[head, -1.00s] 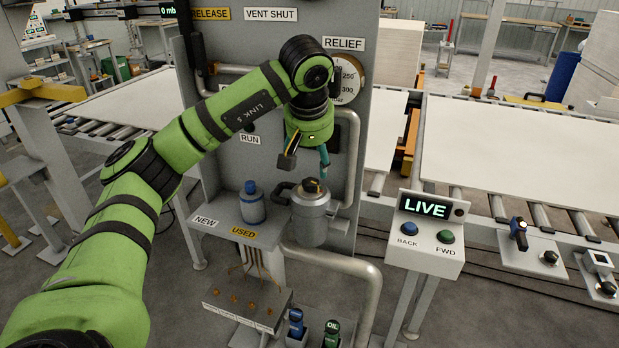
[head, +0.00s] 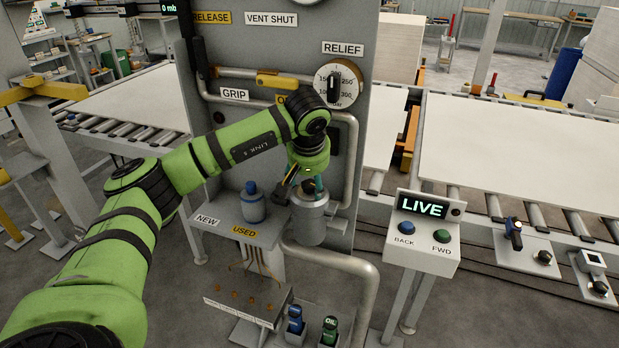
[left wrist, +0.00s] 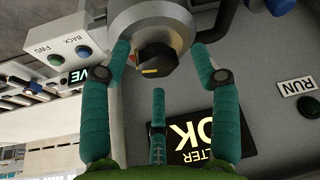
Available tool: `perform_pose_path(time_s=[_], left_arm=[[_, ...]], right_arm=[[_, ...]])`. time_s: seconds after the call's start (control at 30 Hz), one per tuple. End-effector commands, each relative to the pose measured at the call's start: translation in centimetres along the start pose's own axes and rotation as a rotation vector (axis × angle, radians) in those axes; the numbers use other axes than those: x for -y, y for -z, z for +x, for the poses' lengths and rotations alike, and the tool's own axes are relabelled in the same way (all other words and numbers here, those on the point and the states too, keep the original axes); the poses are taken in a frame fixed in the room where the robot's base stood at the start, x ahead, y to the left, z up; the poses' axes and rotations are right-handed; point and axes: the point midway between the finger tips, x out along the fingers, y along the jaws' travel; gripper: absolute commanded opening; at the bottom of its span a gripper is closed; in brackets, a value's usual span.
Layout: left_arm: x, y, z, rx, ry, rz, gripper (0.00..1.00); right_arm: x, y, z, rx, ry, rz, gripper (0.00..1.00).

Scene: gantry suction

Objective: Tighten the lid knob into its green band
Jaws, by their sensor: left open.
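The lid knob (left wrist: 153,62) is black with a yellow mark and sits on the lid of the grey metal canister (left wrist: 152,16). The canister (head: 308,224) stands in front of the grey panel in the head view. My left gripper (head: 307,187) points down, just above the lid. In the left wrist view the teal fingers of my left gripper (left wrist: 160,64) are spread open, with the knob between the two upper ones and gaps on both sides. In the head view the fingers partly hide the knob. I cannot make out a green band. My right gripper is not in view.
The control box (head: 425,235) reading LIVE stands to the right. The RELIEF dial (head: 337,84) is above.

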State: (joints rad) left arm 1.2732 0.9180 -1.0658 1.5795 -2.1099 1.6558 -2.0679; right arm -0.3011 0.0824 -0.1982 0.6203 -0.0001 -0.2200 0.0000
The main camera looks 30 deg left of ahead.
Motion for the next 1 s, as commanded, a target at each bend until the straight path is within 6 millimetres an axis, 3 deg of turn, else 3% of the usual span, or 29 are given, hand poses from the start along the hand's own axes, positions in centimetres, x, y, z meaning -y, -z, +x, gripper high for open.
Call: perform_pose_path(time_s=[0.03, 0.13, 0.37, 0.73, 1.0], left_arm=[[0.0, 0.0, 0.0, 0.000, 0.000, 0.000, 0.50], [0.0, 0.0, 0.0, -0.001, 0.000, 0.000, 0.10], [0.1, 0.2, -0.1, -0.005, -0.006, 0.013, 0.09], [0.3, 0.5, -0.2, -0.012, -0.144, 0.340, 0.08], [0.3, 0.6, -0.4, -0.017, -0.176, 0.414, 0.08]], right_arm=[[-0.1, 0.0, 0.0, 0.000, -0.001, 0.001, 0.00], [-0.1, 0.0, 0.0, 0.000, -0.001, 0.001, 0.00], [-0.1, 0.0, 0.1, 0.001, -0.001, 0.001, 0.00], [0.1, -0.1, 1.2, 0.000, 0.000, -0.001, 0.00], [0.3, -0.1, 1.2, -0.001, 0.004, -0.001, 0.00]])
